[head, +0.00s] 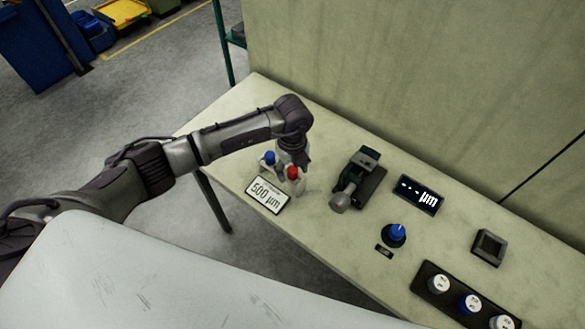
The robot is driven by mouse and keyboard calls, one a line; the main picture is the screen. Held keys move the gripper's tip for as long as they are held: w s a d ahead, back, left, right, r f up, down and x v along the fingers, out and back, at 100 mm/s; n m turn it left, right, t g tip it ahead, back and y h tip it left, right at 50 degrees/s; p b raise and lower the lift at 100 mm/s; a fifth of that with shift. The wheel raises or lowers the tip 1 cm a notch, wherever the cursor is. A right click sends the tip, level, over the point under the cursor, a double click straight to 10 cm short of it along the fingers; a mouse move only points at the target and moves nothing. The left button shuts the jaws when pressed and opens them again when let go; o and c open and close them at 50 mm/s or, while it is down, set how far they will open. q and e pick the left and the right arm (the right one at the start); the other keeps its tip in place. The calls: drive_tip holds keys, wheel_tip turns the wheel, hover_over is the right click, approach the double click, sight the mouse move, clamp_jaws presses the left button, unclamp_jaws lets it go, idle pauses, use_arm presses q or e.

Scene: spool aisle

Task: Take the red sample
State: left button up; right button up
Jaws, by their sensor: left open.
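The red sample (292,173) shows as a red top on a pale body, standing on the bench (330,225) behind a white card reading "500 µm" (267,195). My left gripper (293,165) points down from above at the red sample, with its fingers close to it. The gripper is open. Whether the fingers touch the sample cannot be told, as they overlap it. A blue-topped sample (269,159) stands just left of the red one. My right gripper is not in view.
Right of the samples are a dark clamp-like device (357,178), a display reading "µm" (418,195), a blue knob (395,234), a small dark square holder (489,246) and a black tray (433,275) with several white and blue knobs. A wall panel (420,80) stands behind the bench.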

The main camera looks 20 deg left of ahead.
use_arm(q)
drive_tip(key=shift+f, duration=0.2)
drive_tip(key=c, duration=1.1)
drive_tip(key=shift+r, duration=0.1)
